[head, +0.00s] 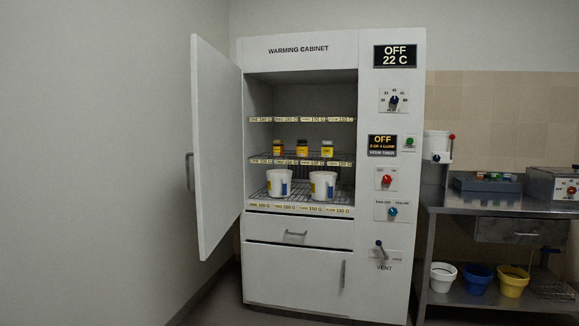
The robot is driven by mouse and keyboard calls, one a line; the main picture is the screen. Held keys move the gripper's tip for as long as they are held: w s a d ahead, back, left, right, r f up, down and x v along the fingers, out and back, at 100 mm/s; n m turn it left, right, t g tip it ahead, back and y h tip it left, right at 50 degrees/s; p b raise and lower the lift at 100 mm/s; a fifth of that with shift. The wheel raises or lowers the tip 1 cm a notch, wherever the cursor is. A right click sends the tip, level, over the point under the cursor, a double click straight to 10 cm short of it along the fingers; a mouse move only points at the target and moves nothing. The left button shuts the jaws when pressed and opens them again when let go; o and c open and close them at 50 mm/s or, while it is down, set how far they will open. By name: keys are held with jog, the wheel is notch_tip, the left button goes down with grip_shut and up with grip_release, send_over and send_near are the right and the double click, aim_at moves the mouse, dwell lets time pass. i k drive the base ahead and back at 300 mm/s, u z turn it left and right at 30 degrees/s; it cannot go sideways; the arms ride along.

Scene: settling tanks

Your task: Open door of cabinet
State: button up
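The white warming cabinet (297,226) stands in the middle of the head view. Its large upper door (217,150) is hinged on the left and stands swung wide open. A dark handle (189,171) shows on the door's far left edge. Inside, yellow-labelled jars (302,148) stand on a wire shelf (262,159). White buckets (279,184) stand on the shelf below. A drawer (270,232) and a lower door (290,278) with an upright handle (342,274) are shut. My gripper is not in view.
The cabinet's control panel (398,235) has knobs, and its display (395,57) reads OFF 22 C. A metal bench (500,208) stands at the right, with white, blue and yellow buckets (513,281) on its lower shelf. A bare wall (90,150) is close on the left.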

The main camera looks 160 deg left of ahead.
aim_at(216, 100)
jog(key=z, duration=5.55)
jog(key=i, duration=1.2)
jog(key=z, duration=0.05)
